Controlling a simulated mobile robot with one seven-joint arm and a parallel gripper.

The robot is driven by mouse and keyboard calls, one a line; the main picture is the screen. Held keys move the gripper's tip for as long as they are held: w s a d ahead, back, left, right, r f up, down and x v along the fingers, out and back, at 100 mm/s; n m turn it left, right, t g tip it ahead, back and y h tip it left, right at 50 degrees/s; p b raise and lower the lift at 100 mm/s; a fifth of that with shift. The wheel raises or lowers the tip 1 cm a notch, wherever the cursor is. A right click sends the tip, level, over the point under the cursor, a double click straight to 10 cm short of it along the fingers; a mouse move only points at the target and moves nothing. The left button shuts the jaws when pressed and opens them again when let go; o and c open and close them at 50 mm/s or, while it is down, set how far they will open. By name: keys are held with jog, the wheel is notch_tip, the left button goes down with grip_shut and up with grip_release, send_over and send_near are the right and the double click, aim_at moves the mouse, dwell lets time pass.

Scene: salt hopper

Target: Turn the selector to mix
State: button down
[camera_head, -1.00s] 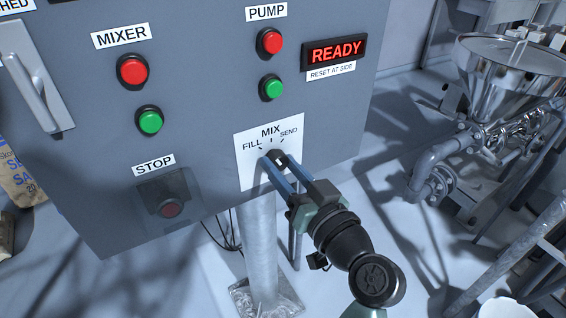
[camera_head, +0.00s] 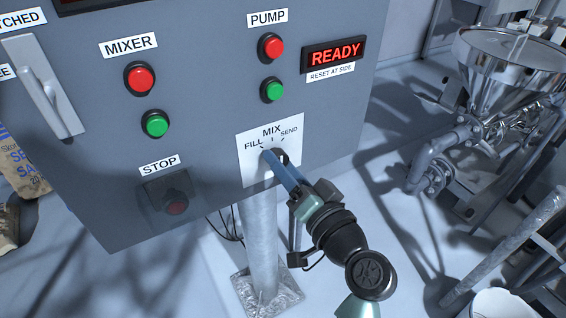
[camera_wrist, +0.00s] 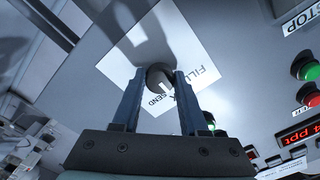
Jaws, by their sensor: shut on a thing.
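The selector knob (camera_head: 283,156) is a small dark round knob on a white label plate (camera_head: 250,172) marked FILL, MIX and SEND, low on the grey control panel. My gripper (camera_head: 274,158) reaches it from the lower right, its blue-grey fingers partly hiding the knob. In the wrist view, the knob (camera_wrist: 159,73) sits between the two fingertips, and my gripper (camera_wrist: 160,80) is shut on it. The plate shows upside down there, with SEND and FILL readable and MIX mostly covered by a finger. I cannot tell for sure which mark the knob points to.
The panel (camera_head: 215,105) has red and green MIXER and PUMP buttons, a lit READY display (camera_head: 334,55) and a shrouded STOP button (camera_head: 174,206) left of the selector. A metal post (camera_head: 258,240) stands below. A steel hopper (camera_head: 505,60) stands at the right.

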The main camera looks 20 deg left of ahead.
jog(key=shift+c, duration=2.2)
grip_release()
jog(key=v, duration=1.3)
jog(key=shift+b, duration=0.3)
